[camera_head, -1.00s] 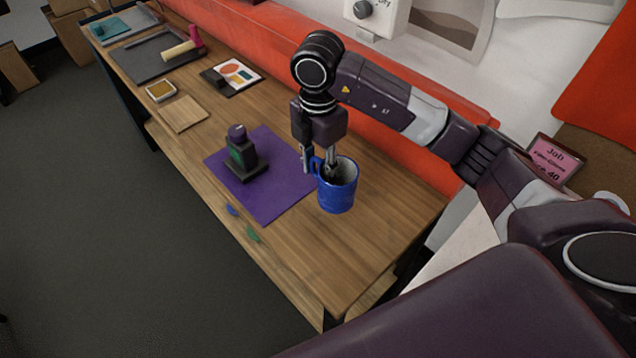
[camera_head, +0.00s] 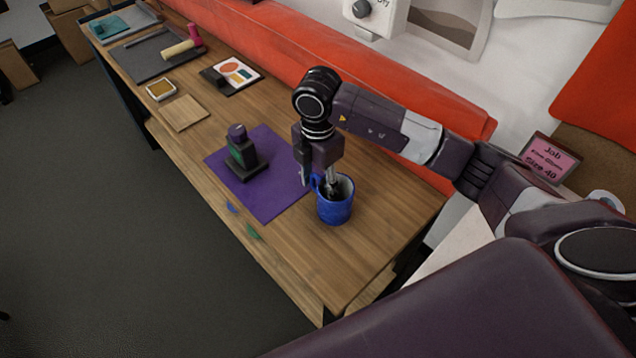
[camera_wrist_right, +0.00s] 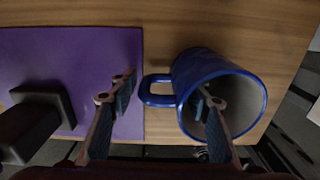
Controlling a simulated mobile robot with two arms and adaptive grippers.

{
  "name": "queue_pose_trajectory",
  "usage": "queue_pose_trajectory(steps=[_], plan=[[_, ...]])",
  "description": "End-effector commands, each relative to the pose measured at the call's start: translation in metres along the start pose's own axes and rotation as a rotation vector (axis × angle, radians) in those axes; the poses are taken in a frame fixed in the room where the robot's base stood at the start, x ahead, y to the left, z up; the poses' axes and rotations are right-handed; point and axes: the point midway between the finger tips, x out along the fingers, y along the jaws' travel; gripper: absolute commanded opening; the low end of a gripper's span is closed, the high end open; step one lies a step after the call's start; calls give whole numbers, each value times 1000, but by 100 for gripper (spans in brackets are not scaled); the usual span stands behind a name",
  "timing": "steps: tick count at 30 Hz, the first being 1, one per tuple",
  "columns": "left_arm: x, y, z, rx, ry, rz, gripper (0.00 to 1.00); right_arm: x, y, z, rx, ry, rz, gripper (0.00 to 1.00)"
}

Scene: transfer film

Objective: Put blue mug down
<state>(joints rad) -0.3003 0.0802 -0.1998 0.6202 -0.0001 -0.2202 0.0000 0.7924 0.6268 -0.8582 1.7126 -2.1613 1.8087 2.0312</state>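The blue mug (camera_head: 336,207) is upright at the wooden table's near right part, to the right of the purple mat, and appears to rest on the tabletop. Its handle points left toward the mat. My right gripper (camera_head: 318,184) is above it, pointing down. In the right wrist view, one finger of the gripper (camera_wrist_right: 168,92) is inside the mug (camera_wrist_right: 190,72) and the other is outside, left of the handle. Gaps show between the fingers and the mug, so the gripper looks open around handle and wall. My left gripper is not in view.
A dark stamp-like block (camera_head: 243,158) stands on the purple mat (camera_head: 270,203). A wooden square (camera_head: 184,113), a small tray (camera_head: 161,90) and a dark board (camera_head: 150,60) lie farther back. An orange-red panel (camera_head: 270,50) runs along the table's back. The tabletop right of the mug is clear.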

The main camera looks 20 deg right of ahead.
Motion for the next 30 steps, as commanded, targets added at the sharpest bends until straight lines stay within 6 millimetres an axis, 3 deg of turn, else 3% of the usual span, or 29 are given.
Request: queue_pose_trajectory(steps=[9,14,24,30], plan=[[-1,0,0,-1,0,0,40,-1,0,0,0,0,0,51],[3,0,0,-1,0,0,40,-12,1,0,1,0,3,51],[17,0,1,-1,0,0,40,-86,1,1,0,-3,5,51],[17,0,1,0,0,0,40,-113,1,1,1,-2,3,51]])
